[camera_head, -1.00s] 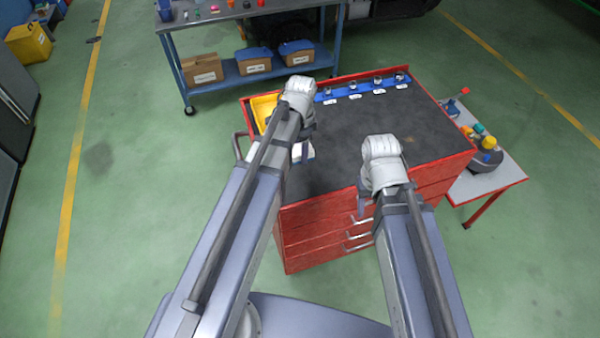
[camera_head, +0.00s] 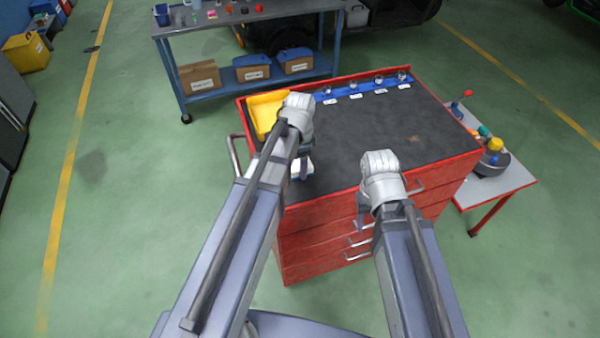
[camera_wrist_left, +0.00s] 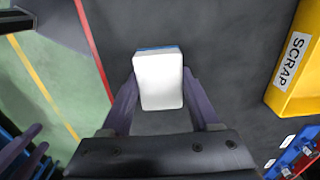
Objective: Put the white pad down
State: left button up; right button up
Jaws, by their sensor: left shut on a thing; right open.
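The white pad (camera_wrist_left: 158,82) is between the fingers of my left gripper (camera_wrist_left: 158,90) in the left wrist view, with a blue edge showing at its far end. My left gripper (camera_head: 299,163) is shut on it over the left part of the dark cart top (camera_head: 345,140). In the head view only a bit of the pad (camera_head: 308,168) shows past the wrist. I cannot tell whether it touches the top. My right gripper (camera_head: 364,212) is open at the cart's front edge, its fingers partly hidden by its wrist.
A yellow SCRAP bin (camera_head: 260,112) stands at the cart's back left corner; it is right of the pad in the wrist view (camera_wrist_left: 300,75). A blue rail (camera_head: 345,96) with small parts runs along the back. The middle of the top is clear. A side table (camera_head: 510,178) stands at right.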

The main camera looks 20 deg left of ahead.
pick_arm(q)
jog(key=shift+f+b, duration=0.55)
jog(key=shift+f, duration=0.5)
pick_arm(e)
jog(key=shift+f, duration=1.05)
pick_arm(q)
jog(key=shift+f, duration=0.1)
pick_arm(e)
jog(key=shift+f, duration=0.15)
pick_arm(q)
jog(key=shift+f+b, duration=0.15)
jog(key=shift+b, duration=0.15)
jog(key=o, duration=0.9)
jog(key=shift+c, duration=0.2)
jog(key=o, duration=0.3)
jog(key=shift+o, duration=0.2)
